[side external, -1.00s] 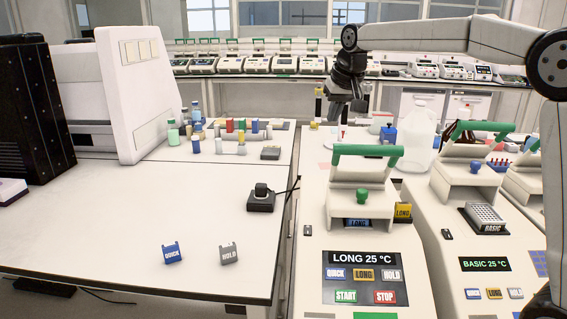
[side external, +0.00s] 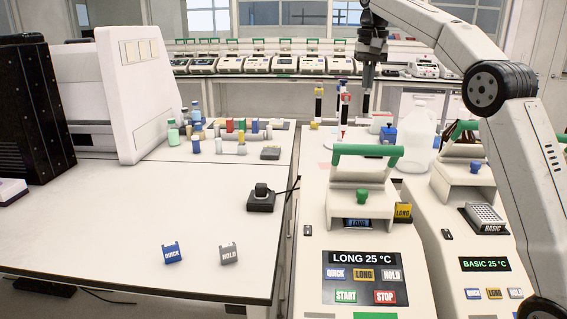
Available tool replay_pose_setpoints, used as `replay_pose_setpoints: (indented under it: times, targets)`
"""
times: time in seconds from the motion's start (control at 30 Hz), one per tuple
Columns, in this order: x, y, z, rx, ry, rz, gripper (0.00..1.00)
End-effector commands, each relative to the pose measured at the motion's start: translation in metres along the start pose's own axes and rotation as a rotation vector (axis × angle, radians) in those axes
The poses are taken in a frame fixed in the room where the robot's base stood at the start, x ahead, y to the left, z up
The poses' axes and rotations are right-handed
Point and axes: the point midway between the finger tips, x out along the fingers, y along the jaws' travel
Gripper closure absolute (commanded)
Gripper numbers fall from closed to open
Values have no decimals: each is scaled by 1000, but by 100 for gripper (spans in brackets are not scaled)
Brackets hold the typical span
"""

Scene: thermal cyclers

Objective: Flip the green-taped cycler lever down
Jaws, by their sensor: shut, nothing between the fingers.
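The near cycler (side external: 365,240) has a "LONG 25 °C" display, a green strip at its front edge and a green knob (side external: 362,196). Its green handle bar (side external: 368,151) stands raised across the top of its white lid frame. A second cycler (side external: 465,230), reading "BASIC 25 °C", stands to its right with a green bar and a blue knob. My gripper (side external: 367,112) is shut and empty. It points down behind and above the near cycler's green bar, apart from it. Its fingertips are small in this view.
Pipettes on a stand (side external: 343,105), a blue-capped bottle (side external: 388,135) and a clear jug (side external: 419,150) stand behind the cyclers. The left bench's front is mostly clear, with QUICK (side external: 172,253) and HOLD (side external: 229,253) tags.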

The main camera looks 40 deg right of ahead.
Motion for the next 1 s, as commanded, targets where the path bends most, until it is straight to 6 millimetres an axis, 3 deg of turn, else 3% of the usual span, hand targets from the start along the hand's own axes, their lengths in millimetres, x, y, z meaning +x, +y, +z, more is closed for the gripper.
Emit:
replay_pose_setpoints:
  times: [0.63, 1.0]
  targets:
    - [-4, 8, -1, 26, -28, 12, 100]
    - [5, 8, 0, 26, -29, 12, 100]
